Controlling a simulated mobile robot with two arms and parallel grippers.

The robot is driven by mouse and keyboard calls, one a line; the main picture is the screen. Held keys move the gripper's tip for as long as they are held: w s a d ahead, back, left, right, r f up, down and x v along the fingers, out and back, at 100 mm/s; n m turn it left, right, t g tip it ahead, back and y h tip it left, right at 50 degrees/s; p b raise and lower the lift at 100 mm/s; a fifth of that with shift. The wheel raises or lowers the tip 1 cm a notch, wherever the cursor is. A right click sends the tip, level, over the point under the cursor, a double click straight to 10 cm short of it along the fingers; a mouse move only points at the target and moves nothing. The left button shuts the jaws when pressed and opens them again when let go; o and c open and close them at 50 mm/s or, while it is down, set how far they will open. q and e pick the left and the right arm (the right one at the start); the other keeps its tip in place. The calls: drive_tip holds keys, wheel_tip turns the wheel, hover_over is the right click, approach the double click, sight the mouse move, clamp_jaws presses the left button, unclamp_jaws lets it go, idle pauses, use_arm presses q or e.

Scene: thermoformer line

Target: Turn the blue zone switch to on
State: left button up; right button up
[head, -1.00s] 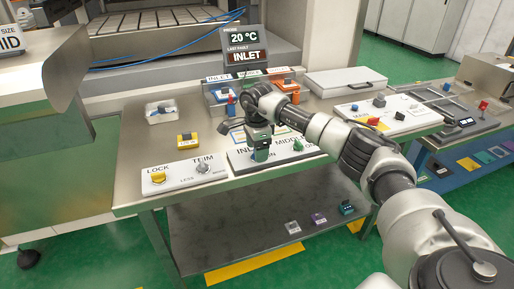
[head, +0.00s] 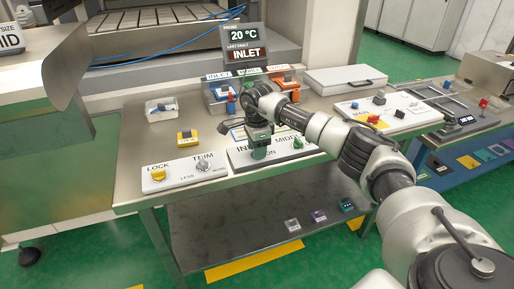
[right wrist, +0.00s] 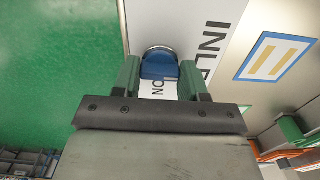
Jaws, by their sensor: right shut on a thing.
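The blue zone switch (right wrist: 159,66) is a round blue knob on the white panel, beside the INLET lettering, with an ON mark close to it. My right gripper (right wrist: 159,76) has green fingers on both sides of the knob and is shut on it. In the head view, my right gripper (head: 260,148) points down onto the white zone panel (head: 240,163) and hides the blue knob. A green knob (head: 298,143) stands to its right under the MIDDLE lettering. My left gripper is not in view.
A white LOCK and TRIM panel (head: 185,178) with a yellow and a grey knob lies to the left. A display (head: 244,46) reading 20 °C and INLET stands behind. Bins (head: 222,104) and a clear tray (head: 161,116) sit at the back of the bench.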

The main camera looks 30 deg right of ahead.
drive_tip(key=shift+m, duration=0.3)
drive_tip(key=m, duration=0.3)
drive_tip(key=shift+m, duration=0.4)
drive_tip(key=m, duration=0.4)
drive_tip(key=shift+r+m+p, duration=0.1)
drive_tip(key=shift+m+p, duration=0.2)
drive_tip(key=m, duration=0.4)
drive_tip(key=shift+p, duration=0.35)
drive_tip(key=shift+m+p, duration=0.35)
drive_tip(key=shift+m, duration=2.15)
drive_tip(key=o, duration=0.9)
